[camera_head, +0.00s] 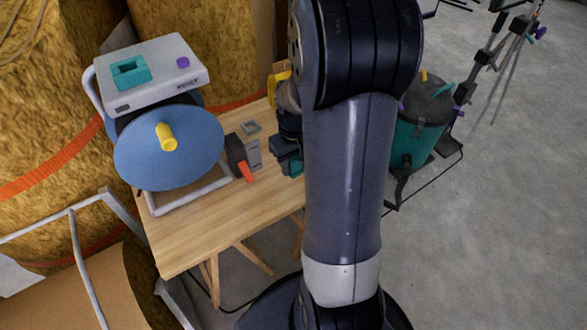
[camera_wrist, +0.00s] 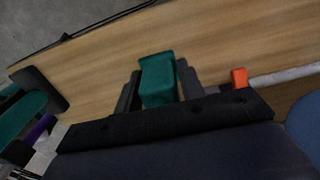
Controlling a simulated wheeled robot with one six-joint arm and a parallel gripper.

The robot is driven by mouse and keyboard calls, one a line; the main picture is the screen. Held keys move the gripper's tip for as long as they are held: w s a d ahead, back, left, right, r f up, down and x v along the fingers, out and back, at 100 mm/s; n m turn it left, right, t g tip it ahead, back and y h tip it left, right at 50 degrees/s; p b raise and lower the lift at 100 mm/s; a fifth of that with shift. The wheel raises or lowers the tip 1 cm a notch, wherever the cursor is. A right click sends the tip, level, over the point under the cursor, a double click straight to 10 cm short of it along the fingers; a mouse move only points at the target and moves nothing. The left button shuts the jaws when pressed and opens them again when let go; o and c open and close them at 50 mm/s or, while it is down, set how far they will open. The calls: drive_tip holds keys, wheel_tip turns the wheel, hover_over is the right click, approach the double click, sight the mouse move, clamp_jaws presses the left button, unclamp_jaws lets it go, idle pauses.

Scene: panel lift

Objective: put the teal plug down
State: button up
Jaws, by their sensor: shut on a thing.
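The teal plug (camera_wrist: 158,78) is between the two dark fingers of my gripper (camera_wrist: 159,88) in the wrist view, with the wooden table top (camera_wrist: 100,62) behind it. My gripper is shut on the plug. In the head view my gripper (camera_head: 290,152) is over the right part of the table top (camera_head: 190,245), left of my arm, with some dark teal of the plug (camera_head: 291,166) showing. My arm hides part of this area. I cannot tell whether the plug touches the table.
A machine with a blue disc (camera_head: 190,150) and a pale box (camera_head: 150,75) with a teal socket (camera_head: 130,71) stands at the table's left. A dark switch with an orange lever (camera_head: 246,171) is near my gripper. A teal drum (camera_head: 412,140) stands to the right. The table's front is clear.

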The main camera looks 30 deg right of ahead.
sight(294, 173)
drive_tip(key=shift+f+b, duration=0.55)
drive_tip(key=shift+f, duration=1.45)
drive_tip(key=shift+f, duration=0.15)
drive_tip(key=o, duration=1.3)
wheel_tip(294, 173, up, 12)
drive_tip(key=p, duration=0.3)
